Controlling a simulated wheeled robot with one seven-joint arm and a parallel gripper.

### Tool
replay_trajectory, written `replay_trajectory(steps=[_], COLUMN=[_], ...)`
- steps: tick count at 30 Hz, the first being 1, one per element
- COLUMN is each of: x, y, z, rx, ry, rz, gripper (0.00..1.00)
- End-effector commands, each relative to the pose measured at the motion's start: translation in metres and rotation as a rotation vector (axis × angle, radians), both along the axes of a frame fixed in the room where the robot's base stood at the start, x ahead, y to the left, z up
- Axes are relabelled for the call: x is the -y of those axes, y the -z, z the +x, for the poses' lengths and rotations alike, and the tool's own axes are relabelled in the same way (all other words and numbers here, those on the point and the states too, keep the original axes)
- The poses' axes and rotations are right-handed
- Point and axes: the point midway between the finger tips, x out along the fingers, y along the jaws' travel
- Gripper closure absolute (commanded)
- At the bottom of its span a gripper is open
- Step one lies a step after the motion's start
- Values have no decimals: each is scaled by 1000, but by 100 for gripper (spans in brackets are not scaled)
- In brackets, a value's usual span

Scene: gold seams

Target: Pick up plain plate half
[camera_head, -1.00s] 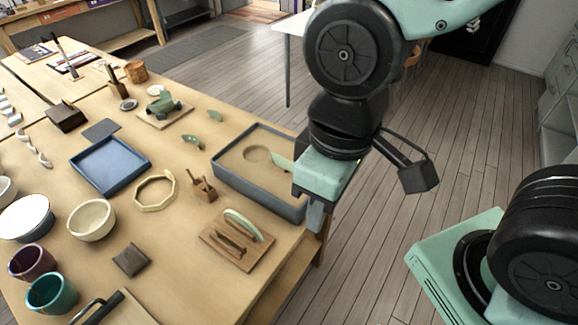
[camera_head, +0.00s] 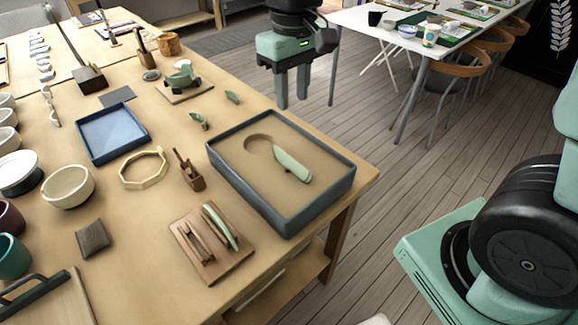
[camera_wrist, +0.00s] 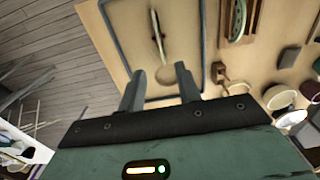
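A pale green plate half (camera_head: 291,166) stands on edge in the sand of a grey-blue tray (camera_head: 318,213), beside a round hollow. It also shows edge-on in the wrist view (camera_wrist: 157,28). Another pale green plate half (camera_head: 220,226) stands in a wooden rack (camera_head: 205,262) in front of the tray. I cannot tell which half is the plain one. My gripper (camera_head: 292,96) is in the air beyond the tray's far side, fingers pointing down. In the wrist view its fingers (camera_wrist: 160,82) are apart with nothing between them.
Two small green shards (camera_head: 198,121) (camera_head: 232,97) lie left of the tray. A small wooden tool holder (camera_head: 190,175), octagonal ring (camera_head: 144,169) and blue tray (camera_head: 112,133) crowd the table further left.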

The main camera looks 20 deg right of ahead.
Motion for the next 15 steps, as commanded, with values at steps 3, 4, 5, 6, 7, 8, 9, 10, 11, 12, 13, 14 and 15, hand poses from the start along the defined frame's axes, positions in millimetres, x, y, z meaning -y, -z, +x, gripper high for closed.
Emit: replay_trajectory(steps=[3,4,5,6,7,8,9,10,11,12,13,14,15], x=[5,6,6,6,6,6,6,6,6,6,6,6,6], y=[7,9,12,18,23,29,38,44,51,59,65,71,80], z=[7,7,7,7,6,6,6,6,5,6,6,6,5], rx=[-1,-2,-2,-4,-5,-7,-6,-6,-8,-6,-6,-7,-7], ry=[14,15,15,15,15,15,15,15,14,14,14,14,14], rz=[-6,-6,-7,-8,-8,-8,-7,-7,-8,-7,-7,-8,-8], gripper=[66,66,66,66,66,66,66,66,66,66,66,66,66])
